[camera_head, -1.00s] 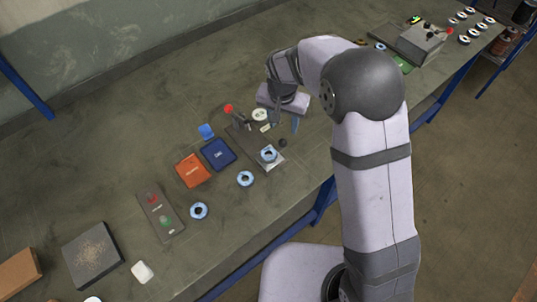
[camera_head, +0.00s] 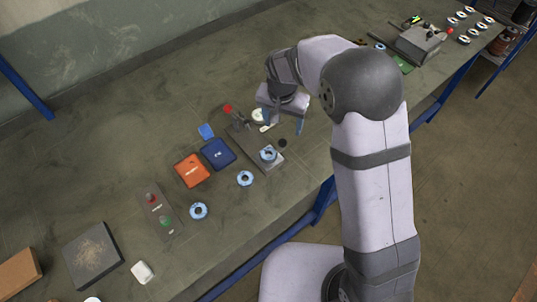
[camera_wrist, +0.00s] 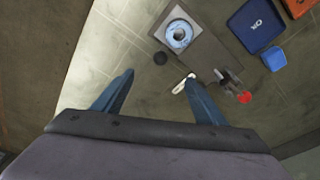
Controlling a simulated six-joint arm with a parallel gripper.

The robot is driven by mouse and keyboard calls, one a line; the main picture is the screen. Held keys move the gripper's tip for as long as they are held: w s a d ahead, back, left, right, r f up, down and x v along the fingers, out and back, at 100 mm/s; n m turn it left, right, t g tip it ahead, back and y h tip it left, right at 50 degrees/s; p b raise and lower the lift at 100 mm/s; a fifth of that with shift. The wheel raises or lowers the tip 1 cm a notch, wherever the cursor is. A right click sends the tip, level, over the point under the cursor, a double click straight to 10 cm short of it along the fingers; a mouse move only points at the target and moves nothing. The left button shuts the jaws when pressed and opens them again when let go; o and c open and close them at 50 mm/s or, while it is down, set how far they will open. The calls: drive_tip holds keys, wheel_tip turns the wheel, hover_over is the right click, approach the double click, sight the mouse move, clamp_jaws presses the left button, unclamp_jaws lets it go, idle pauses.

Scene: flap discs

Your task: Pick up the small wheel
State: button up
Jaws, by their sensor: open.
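A pale round disc (camera_head: 258,115) is partly hidden by my gripper, and a small pale strip (camera_wrist: 183,83) lies near one fingertip.
A blue-rimmed disc (camera_head: 268,154) sits on the fixture plate (camera_head: 272,166). A red-knobbed lever (camera_head: 228,108) stands close by. Blue (camera_head: 218,154) and orange (camera_head: 192,171) boxes lie to the left. Two loose discs (camera_head: 245,178) (camera_head: 199,211) lie near the front edge.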

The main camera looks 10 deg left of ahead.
sight(268, 151)
drive_tip(key=shift+a+f+b, duration=0.15)
drive_tip(key=shift+f+b, duration=0.05)
drive_tip(key=shift+b, duration=0.1)
drive_tip(key=shift+s+a+f+n+g+y+b, duration=0.15)
drive_tip(key=shift+s+a+f+g+b, duration=0.4)
drive_tip(key=shift+f, duration=0.9)
drive_tip(key=shift+s+a+f+n+g+y+b, duration=0.1)
drive_tip(key=shift+s+a+f+n+b, duration=0.15)
drive_tip(key=shift+s+a+f, duration=0.9)
drive_tip(key=shift+s+a+f+n+g+y+b, duration=0.1)
drive_tip(key=shift+s+f+g+b, duration=0.35)
drive_tip(key=shift+f, duration=1.35)
drive_tip(key=shift+w, duration=0.1)
drive_tip(key=c, duration=1.3)
drive_tip(key=shift+o, duration=0.2)
